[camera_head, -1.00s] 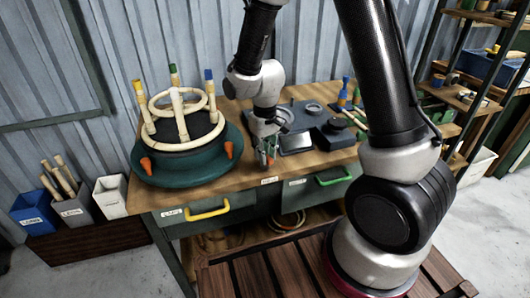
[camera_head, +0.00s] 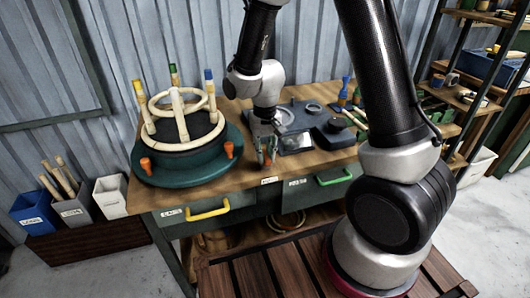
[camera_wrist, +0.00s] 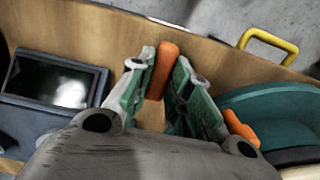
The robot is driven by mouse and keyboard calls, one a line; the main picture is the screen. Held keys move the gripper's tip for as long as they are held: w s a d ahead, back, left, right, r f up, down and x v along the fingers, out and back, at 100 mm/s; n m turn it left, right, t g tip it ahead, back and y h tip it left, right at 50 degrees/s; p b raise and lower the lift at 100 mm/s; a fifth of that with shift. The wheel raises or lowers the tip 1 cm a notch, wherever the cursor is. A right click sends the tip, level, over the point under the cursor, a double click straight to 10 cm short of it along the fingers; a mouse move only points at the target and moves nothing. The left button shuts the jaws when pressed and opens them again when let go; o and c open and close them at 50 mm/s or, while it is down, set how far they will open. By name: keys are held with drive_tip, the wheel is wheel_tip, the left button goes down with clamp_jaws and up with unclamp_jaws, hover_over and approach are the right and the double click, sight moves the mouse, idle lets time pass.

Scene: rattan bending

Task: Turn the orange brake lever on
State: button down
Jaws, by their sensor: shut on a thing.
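An orange, rounded lever (camera_wrist: 162,70) stands between the fingers of my gripper (camera_wrist: 163,82) in the wrist view, against the left finger's green pad. My gripper (camera_head: 267,158) is shut on it near the table's front edge in the head view, where the lever is mostly hidden by the fingers. The lever's base is not clearly visible. The teal round turntable (camera_head: 180,174) stands to the left of my gripper, with orange knobs (camera_head: 229,149) on its rim. One knob (camera_wrist: 240,130) also shows right of the fingers in the wrist view.
A rattan frame (camera_head: 180,103) stands on the turntable. A dark device with a flat panel (camera_head: 296,142) sits right of my gripper. The wooden table (camera_head: 245,186) has drawers with yellow (camera_head: 208,209) and green (camera_head: 333,177) handles. Bins (camera_head: 75,210) stand at the left.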

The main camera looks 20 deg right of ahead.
sight(265, 155)
drive_tip(key=c, duration=1.3)
unclamp_jaws()
wheel_tip(265, 155, up, 12)
